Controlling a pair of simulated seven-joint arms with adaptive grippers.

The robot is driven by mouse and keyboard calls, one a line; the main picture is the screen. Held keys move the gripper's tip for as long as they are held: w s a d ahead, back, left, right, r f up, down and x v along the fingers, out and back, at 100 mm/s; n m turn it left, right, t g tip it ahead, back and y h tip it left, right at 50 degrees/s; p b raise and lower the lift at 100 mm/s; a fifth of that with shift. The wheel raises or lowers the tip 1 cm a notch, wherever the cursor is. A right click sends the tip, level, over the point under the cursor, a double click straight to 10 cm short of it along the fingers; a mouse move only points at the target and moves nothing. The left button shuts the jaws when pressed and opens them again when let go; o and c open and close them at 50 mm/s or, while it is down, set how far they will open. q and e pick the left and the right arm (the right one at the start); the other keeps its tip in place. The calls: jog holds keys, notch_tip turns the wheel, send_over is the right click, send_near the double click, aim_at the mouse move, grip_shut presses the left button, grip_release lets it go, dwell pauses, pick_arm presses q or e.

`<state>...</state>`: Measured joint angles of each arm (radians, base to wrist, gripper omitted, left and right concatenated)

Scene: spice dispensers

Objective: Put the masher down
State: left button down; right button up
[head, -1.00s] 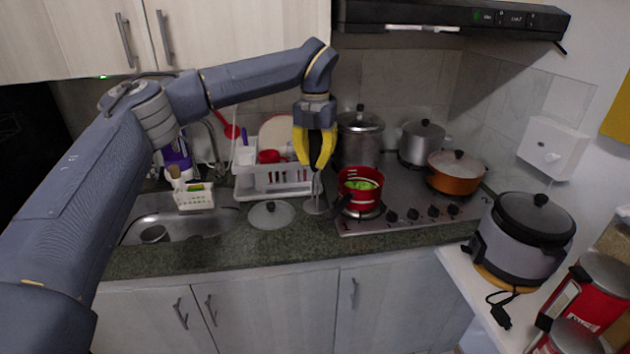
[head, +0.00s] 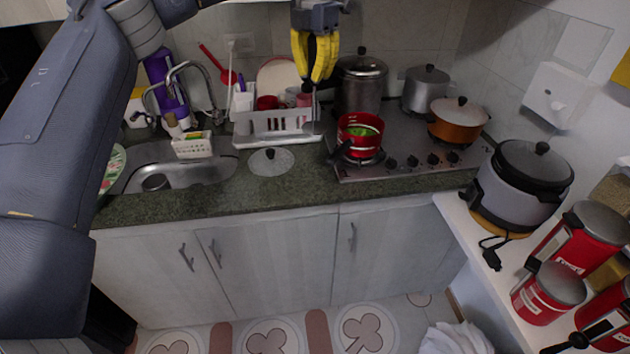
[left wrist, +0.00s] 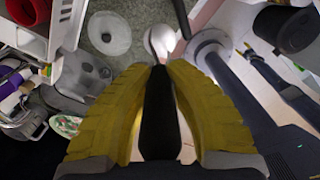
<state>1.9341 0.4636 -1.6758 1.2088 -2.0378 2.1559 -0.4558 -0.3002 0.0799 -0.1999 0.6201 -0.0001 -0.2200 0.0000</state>
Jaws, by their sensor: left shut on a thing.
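My left gripper (head: 314,86), with yellow fingers, is shut on the masher (head: 313,122) and holds it upright, head down. In the head view the masher's grey shaft and head hang between the dish rack and the red pot (head: 360,127), over the back of the counter. In the left wrist view my left gripper (left wrist: 158,72) has the black handle of the masher (left wrist: 160,110) between its fingers, with the pale metal head beyond the fingertips. The red pot holds something green and stands on the hob.
A white dish rack (head: 272,123) stands behind a glass lid (head: 270,162) on the green counter (head: 220,207). The sink (head: 200,173) is left. Counter around the lid is free.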

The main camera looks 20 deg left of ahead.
aim_at(315, 104)
pick_arm(q)
jog(key=shift+f+m, duration=0.35)
jog(key=shift+m, duration=0.05)
notch_tip(315, 104, down, 19)
dwell(0.5)
jog(key=shift+f, duration=0.25)
jog(key=c, duration=1.4)
grip_release()
notch_tip(315, 104, up, 12)
jog(key=shift+r, duration=0.15)
